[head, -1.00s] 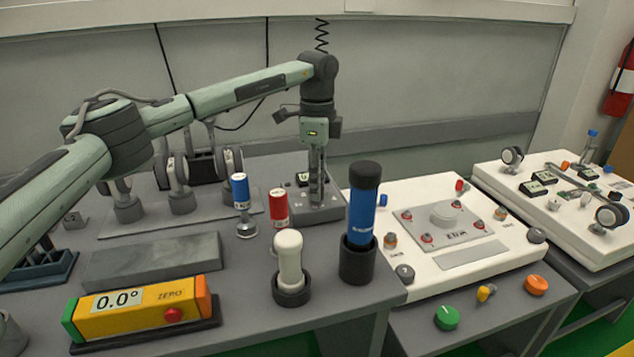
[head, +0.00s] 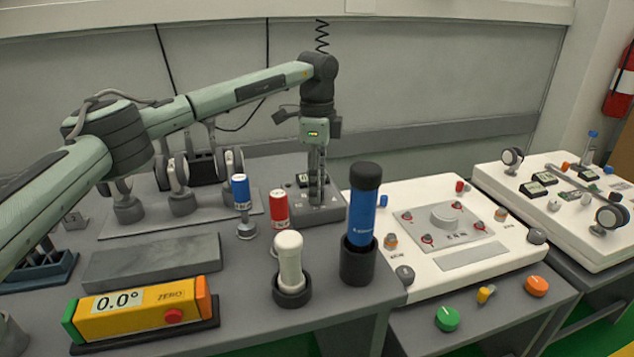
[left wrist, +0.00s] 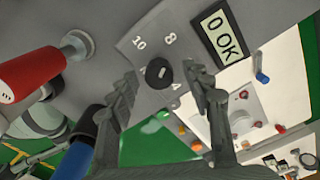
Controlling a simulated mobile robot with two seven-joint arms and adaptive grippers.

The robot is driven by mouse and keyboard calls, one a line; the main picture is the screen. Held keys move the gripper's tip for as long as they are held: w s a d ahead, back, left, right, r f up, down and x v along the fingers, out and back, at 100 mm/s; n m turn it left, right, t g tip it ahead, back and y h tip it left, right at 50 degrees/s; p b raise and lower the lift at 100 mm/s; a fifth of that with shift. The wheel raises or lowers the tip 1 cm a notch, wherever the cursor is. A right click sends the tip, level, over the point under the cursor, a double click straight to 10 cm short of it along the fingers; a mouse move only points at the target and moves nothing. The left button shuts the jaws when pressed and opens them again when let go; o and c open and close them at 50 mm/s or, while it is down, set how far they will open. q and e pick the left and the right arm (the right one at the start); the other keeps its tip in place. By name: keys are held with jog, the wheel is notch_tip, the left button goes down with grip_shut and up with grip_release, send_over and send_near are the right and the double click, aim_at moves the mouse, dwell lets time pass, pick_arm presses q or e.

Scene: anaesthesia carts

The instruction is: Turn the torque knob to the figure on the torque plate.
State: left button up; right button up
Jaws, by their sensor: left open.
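The torque knob (left wrist: 158,73) is a small dark round knob with a pale mark, on a grey block with figures around it; 10, 8 and 4 are readable. The block (head: 338,213) shows at the back of the bench in the head view, where my fingers hide the knob. My left gripper (head: 317,200) points down over the block. In the left wrist view its fingers (left wrist: 163,92) are apart, one on each side of the knob, with no clear contact. A display (left wrist: 222,37) on the block seems to read 0 OK. I cannot identify the torque plate for certain.
A red-capped driver (head: 278,208) and blue-capped driver (head: 240,205) stand left of the block. A blue-and-black tool (head: 362,215) and a white-handled tool (head: 289,263) stand in front. A white panel (head: 460,258) lies to the right. A yellow angle gauge (head: 140,308) reads 0.0°.

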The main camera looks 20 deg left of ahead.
pick_arm(q)
jog(key=shift+r, duration=0.1)
notch_tip(320, 180, up, 12)
dwell(0.5)
